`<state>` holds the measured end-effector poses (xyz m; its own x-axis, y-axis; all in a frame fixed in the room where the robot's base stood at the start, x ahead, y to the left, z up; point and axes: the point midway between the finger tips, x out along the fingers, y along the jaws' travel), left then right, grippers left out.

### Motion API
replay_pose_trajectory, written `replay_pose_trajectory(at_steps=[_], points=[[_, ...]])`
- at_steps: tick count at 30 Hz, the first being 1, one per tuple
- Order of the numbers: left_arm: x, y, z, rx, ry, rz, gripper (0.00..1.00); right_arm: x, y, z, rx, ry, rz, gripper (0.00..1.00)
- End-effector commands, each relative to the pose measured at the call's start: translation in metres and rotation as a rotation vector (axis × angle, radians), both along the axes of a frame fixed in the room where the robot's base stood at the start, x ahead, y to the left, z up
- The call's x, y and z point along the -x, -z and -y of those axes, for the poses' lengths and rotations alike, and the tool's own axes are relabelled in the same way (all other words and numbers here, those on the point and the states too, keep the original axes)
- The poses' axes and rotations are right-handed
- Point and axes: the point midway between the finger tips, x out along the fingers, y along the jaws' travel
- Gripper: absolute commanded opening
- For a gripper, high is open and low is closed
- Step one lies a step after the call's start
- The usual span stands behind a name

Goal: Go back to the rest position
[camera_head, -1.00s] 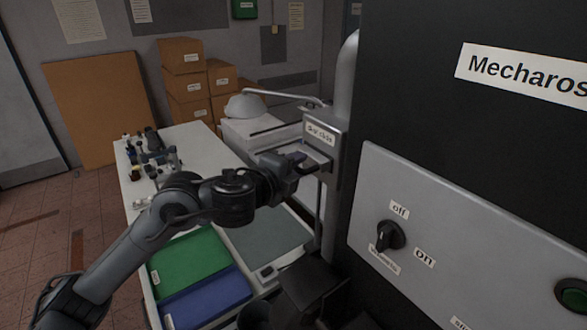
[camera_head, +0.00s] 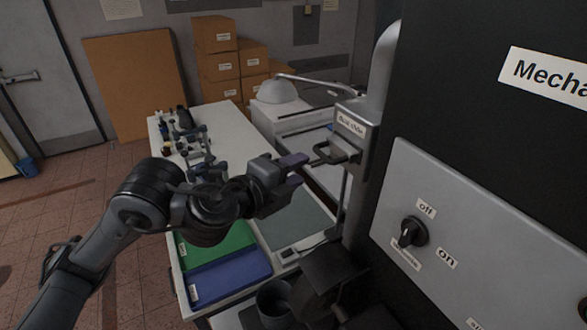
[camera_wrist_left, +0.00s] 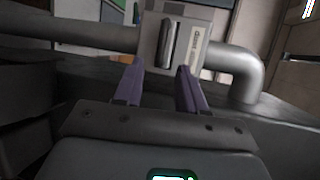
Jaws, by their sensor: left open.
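My left gripper (camera_head: 298,170) has purple fingers, spread apart with nothing between them. It is in front of and to the left of the grey pipe box (camera_head: 351,122) with its slide label. A dark loop handle (camera_head: 338,155) sticks out from the box towards the fingers, with a small gap between. In the left wrist view, the open left gripper (camera_wrist_left: 159,68) faces the labelled box (camera_wrist_left: 194,45), whose handle (camera_wrist_left: 168,42) lies beyond the fingertips. My right gripper is not in view.
A dark machine with a grey switch panel (camera_head: 455,240) stands at right. Below my left arm, a white table (camera_head: 235,122) carries a green tray (camera_head: 215,247), a blue tray (camera_head: 230,277) and several small tools. Cardboard boxes (camera_head: 218,68) stand behind.

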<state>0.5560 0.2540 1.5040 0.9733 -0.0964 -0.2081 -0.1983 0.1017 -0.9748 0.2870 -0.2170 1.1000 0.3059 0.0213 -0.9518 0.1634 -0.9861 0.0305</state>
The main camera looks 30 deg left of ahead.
Motion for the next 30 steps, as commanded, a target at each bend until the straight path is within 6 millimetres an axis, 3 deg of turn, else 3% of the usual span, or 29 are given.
replay_pose_trajectory(at_steps=[17,23,30], points=[[0.0,0.008,0.008,0.028,0.008,-0.011,0.4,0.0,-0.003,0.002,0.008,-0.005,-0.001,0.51],[0.004,0.042,0.04,0.177,0.016,-0.065,0.4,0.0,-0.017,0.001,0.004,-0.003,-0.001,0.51],[0.032,0.109,0.071,0.501,-0.104,-0.222,0.4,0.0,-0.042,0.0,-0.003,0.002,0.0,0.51]])
